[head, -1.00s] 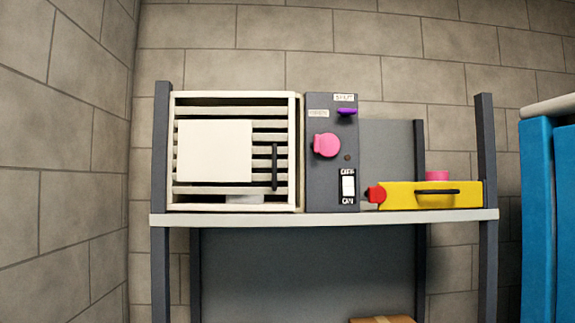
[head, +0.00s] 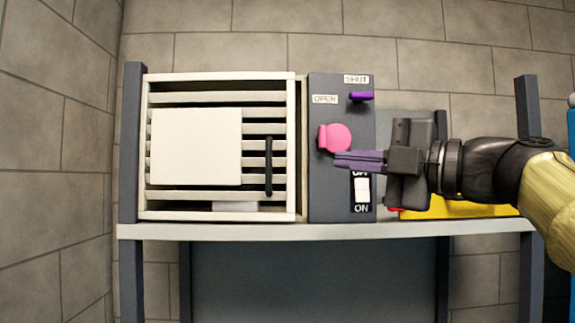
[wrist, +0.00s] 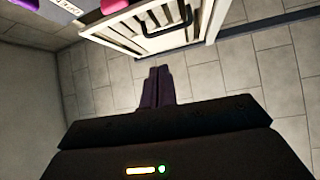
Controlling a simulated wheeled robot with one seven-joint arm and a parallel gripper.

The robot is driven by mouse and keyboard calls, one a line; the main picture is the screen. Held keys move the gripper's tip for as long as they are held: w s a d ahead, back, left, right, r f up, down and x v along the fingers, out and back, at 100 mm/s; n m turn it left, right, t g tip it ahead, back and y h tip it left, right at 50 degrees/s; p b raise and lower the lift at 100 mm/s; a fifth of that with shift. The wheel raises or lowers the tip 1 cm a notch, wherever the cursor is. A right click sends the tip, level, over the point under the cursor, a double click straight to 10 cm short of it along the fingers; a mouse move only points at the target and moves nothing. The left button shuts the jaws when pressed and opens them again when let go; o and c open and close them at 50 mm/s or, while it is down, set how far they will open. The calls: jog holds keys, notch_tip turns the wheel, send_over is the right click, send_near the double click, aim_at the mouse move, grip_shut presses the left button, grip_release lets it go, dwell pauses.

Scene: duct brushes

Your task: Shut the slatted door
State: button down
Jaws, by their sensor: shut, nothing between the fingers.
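The cream slatted door (head: 215,98) stands on the shelf at left in the head view, with a pale square plate (head: 196,146) and a black bar handle (head: 268,165). A narrow cream strip shows beside its right edge; I cannot tell how far it stands open. In the wrist view the door (wrist: 130,40) is at the top, with its handle (wrist: 165,20). My gripper (head: 338,160) is shut and empty, pointing left in front of the dark panel, just below the pink knob and right of the door. Its purple fingers also show in the wrist view (wrist: 158,72).
The dark panel (head: 320,195) carries a pink knob (head: 336,138), a purple tab (head: 361,96) by the SHUT label, an OPEN label (head: 324,99) and a white rocker switch (head: 362,189). A yellow box (head: 465,207) is partly behind my arm. Shelf posts (head: 131,140) flank the shelf.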

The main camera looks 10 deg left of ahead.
aim_at(283, 163)
jog(key=shift+n+g+h, duration=0.5)
jog(key=shift+n+g, duration=0.1)
jog(key=shift+n, duration=0.2)
jog(key=p+x, duration=0.3)
jog(key=x, duration=0.3)
jog(key=w+p+x, duration=0.1)
jog(key=p+x, duration=0.2)
jog(key=x, duration=0.3)
jog(key=shift+w+a+r, duration=0.1)
jog(key=shift+w+a, duration=0.05)
